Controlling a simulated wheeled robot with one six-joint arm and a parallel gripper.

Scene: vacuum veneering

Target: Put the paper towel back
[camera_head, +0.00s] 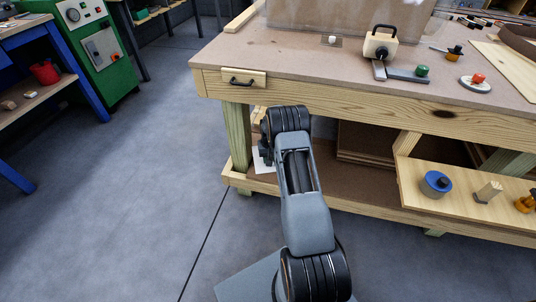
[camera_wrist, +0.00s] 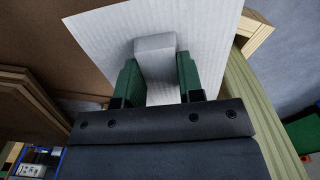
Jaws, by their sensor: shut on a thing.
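The paper towel is a white, finely ribbed sheet (camera_wrist: 105,35) spread behind my fingertips in the wrist view. A raised whitish piece of it appears to stand between the two green fingers of my gripper (camera_wrist: 158,78), which are shut on it. In the head view a white corner of the paper towel (camera_head: 259,161) shows at the lower shelf's left end, beside the workbench leg. My arm hides most of my gripper and the rest of the sheet there. I cannot tell whether the sheet touches the shelf.
The wooden workbench (camera_head: 300,72) stands above, with its left front leg (camera_head: 238,135) close to my gripper. Brown boards (camera_head: 365,145) lie on the lower shelf. A blue tape-like roll (camera_head: 436,184) sits on a wooden ledge at right. The floor at left is clear.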

